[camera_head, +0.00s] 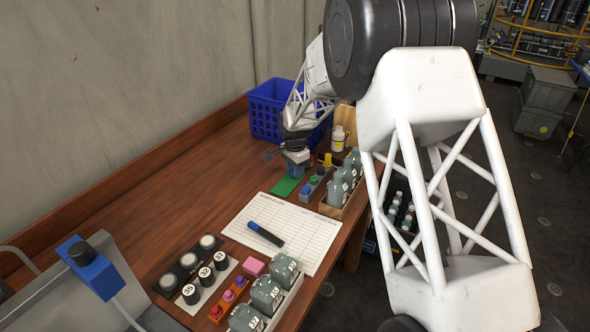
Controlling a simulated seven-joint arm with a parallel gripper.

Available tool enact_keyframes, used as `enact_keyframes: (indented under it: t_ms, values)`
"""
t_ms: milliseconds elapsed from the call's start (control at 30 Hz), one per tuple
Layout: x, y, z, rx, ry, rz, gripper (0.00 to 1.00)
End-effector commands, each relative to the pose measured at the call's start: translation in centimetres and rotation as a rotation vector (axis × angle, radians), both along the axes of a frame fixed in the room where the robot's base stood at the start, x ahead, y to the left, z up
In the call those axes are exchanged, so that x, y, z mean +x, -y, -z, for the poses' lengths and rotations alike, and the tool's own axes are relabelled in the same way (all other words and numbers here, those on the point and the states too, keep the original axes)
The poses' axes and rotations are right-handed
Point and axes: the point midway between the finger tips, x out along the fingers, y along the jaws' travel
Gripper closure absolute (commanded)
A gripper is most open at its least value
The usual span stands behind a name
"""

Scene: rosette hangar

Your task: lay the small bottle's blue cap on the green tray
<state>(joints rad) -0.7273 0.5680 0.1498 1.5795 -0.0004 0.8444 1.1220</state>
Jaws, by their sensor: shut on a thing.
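My gripper (294,164) points down close above the far end of the green tray (286,188). It is shut on a small blue thing (293,171), which looks like the blue cap; the fingers hide much of it. I cannot tell whether it touches the tray. The small green tray lies flat on the wooden table, and its near part is bare. I cannot make out which bottle the cap belongs to.
A blue crate (267,108) stands behind. A paper sheet (285,232) with a marker lies in front. The table's left part is clear.

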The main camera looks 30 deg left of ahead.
Motion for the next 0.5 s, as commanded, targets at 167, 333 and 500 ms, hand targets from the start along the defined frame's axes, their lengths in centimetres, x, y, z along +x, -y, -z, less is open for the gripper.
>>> enact_keyframes:
  t_ms: [167, 333, 500]
  values:
    - [0.00, 0.00, 0.23, 0.000, 0.000, 0.000, 0.58]
    - [0.00, 0.00, 0.23, 0.000, 0.000, 0.000, 0.41]
    - [0.00, 0.01, 0.23, 0.000, 0.000, 0.000, 0.41]
